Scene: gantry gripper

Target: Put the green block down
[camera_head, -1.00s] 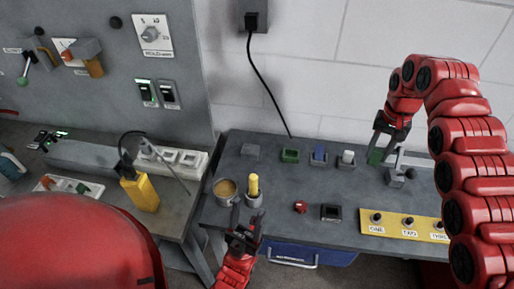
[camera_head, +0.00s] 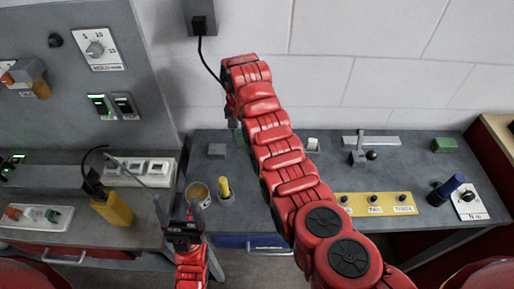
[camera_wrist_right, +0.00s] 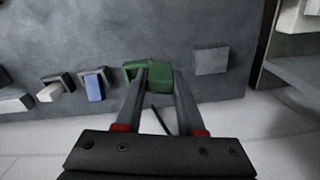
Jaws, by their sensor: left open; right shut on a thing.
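My right gripper (camera_head: 233,122) is shut on the green block, at the back left of the grey workbench (camera_head: 400,160). In the right wrist view the green block (camera_wrist_right: 158,74) is between the fingertips, at the spot beside the blue block's holder. I cannot tell whether it touches what is below. In the head view my right arm hides most of this spot. My left gripper (camera_head: 184,232) is open and empty, low in front of the bench, near the cup and the yellow peg.
A grey pad (camera_head: 217,150) lies left of my right gripper. Blue (camera_wrist_right: 94,88) and white (camera_wrist_right: 48,92) blocks sit in holders beside it in the wrist view. A cup (camera_head: 197,191) and yellow peg (camera_head: 224,188) stand nearer. A lever (camera_head: 361,148) stands further right.

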